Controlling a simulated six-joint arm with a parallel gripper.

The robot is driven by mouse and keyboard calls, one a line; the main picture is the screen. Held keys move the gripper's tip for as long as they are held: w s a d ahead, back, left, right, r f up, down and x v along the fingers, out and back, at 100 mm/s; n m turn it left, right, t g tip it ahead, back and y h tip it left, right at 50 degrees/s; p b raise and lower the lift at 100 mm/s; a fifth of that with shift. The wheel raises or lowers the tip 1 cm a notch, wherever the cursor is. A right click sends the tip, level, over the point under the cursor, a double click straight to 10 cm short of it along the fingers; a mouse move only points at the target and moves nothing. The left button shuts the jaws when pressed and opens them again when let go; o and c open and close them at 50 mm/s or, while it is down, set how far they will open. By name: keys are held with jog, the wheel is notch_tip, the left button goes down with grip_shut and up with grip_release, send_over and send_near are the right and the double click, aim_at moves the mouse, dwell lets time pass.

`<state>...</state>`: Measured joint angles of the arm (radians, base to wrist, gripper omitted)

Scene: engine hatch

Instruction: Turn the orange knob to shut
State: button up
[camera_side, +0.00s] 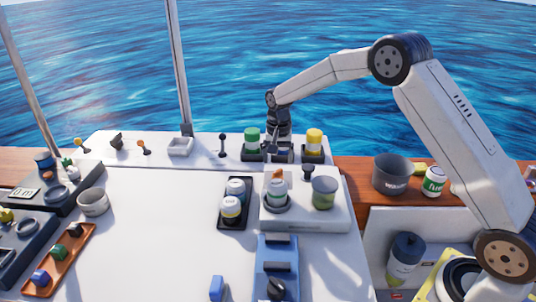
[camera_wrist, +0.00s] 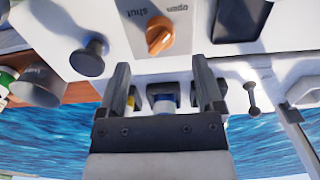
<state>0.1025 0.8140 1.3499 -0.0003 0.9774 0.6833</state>
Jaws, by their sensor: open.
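The orange knob (camera_wrist: 159,37) sits on a grey plate in the wrist view, near the printed words "open" and "shut" (camera_wrist: 140,13). Its ridge looks slanted; I cannot tell which word it points to. In the side view, the orange knob (camera_side: 278,173) shows small on the white box, partly hidden behind a white cylinder. My gripper (camera_wrist: 162,75) is open with nothing held between its fingers, and it is apart from the knob. In the side view my gripper (camera_side: 281,151) is behind the knob, between the green-capped and yellow-capped jars.
A black knob (camera_wrist: 88,57) stands beside the orange knob. The green-capped jar (camera_side: 252,138) and yellow-capped jar (camera_side: 314,141) flank my gripper. A dark tray (camera_side: 225,222) with jars lies left of the white box (camera_side: 318,219). The white deck further left is mostly clear.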

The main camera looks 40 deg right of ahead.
aim_at(278, 170)
jog(key=shift+f, duration=2.8)
grip_shut()
